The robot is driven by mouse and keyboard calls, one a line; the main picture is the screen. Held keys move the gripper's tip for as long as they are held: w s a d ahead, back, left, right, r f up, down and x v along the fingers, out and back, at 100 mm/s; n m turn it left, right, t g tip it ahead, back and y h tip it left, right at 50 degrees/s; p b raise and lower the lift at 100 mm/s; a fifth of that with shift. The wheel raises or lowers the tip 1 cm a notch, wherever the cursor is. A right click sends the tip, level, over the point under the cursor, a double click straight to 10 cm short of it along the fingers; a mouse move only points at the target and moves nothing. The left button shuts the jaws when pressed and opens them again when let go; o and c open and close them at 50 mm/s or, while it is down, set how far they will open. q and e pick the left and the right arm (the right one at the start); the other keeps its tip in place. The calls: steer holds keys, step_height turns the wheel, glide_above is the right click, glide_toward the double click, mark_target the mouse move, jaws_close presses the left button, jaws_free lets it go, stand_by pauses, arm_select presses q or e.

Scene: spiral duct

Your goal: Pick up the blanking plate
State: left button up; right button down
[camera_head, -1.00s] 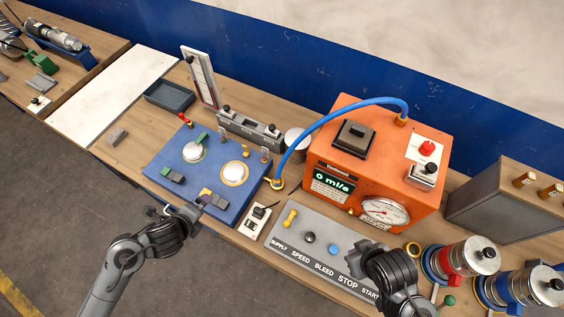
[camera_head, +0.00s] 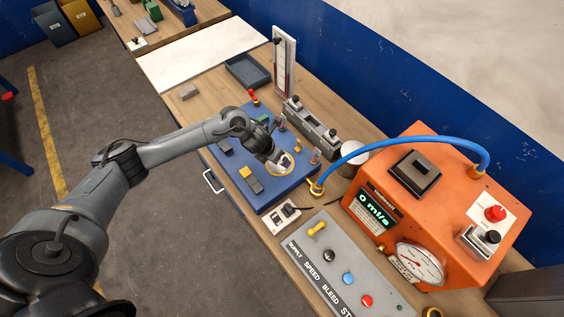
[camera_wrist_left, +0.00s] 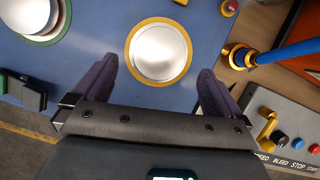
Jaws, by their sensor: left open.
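A round silver disc in a yellow ring (camera_head: 286,168) lies on the blue panel (camera_head: 276,190); this may be the blanking plate. It shows whole in the left wrist view (camera_wrist_left: 159,52), just ahead of the fingertips. My left gripper (camera_head: 276,156) is open and empty above the panel, over the disc's near-left side in the head view. In the left wrist view its two dark fingers (camera_wrist_left: 155,80) stand wide on either side, pointing at the disc. A second silver disc in a green ring (camera_wrist_left: 35,18) is at the upper left there; my arm hides it in the head view. My right gripper is out of view.
Small blocks (camera_head: 245,173) sit on the panel. A blue hose (camera_head: 400,142) arches from a yellow fitting (camera_head: 316,187) to the orange meter box (camera_head: 410,215). A grey rail block (camera_head: 312,124) stands behind the panel. A grey control strip (camera_head: 335,262) lies to the right.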

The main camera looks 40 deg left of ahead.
arm_select(q)
steer(key=shift+s+p+x, duration=0.15)
steer(key=shift+p+x, duration=0.05)
steer(key=shift+x, duration=0.95)
steer(key=shift+s+p+x, duration=0.1)
steer(key=shift+p+x, duration=0.1)
steer(key=shift+x, duration=1.8)
steer(key=c, duration=1.1)
steer(key=shift+o, duration=0.2)
steer(key=shift+r, duration=0.15)
